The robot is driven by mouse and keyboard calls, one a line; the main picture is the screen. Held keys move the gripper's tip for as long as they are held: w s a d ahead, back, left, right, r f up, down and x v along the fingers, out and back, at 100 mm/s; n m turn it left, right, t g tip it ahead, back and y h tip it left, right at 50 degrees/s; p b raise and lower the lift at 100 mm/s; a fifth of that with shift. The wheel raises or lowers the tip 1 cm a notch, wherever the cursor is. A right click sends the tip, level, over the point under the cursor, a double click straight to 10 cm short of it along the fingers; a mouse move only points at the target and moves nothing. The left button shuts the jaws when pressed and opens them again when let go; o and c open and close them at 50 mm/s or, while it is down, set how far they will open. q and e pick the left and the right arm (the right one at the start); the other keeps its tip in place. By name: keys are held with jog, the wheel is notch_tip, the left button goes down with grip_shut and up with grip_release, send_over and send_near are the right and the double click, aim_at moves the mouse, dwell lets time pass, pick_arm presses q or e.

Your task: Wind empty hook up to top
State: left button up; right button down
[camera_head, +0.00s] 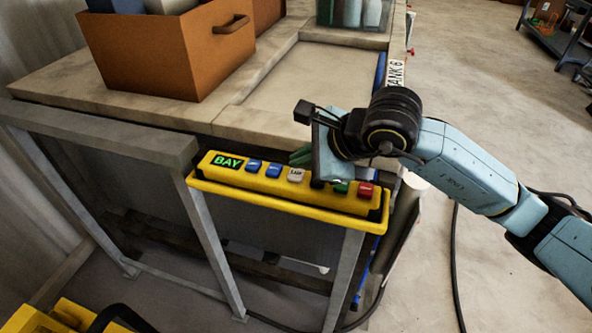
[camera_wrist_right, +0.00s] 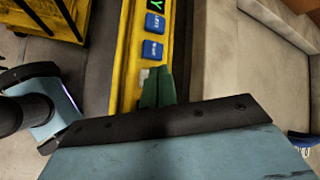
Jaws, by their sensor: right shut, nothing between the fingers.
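A yellow control box (camera_head: 280,189) sits on the front rail of the tank bench. It has a lit green "BAY" display (camera_head: 227,162), two blue buttons (camera_head: 263,169), a pale button (camera_head: 296,175), a green button (camera_head: 341,187) and a red button (camera_head: 366,189). My right gripper (camera_head: 299,158) is shut and empty, its green fingertips just above or behind the pale button. In the right wrist view the shut fingertips (camera_wrist_right: 158,88) lie over the box beside the blue buttons (camera_wrist_right: 154,37); contact cannot be told. My left gripper and the hook are not in view.
An orange-brown crate (camera_head: 165,50) stands on the bench at the back left. A glass tank (camera_head: 354,12) stands at the back. A "TANK 6" label (camera_head: 396,73) marks the bench's right edge. A black cable (camera_head: 455,250) runs over open floor at the right.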

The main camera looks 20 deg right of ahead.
aim_at(301, 175)
jog(key=shift+r+p, duration=1.35)
jog(key=shift+r, duration=1.2)
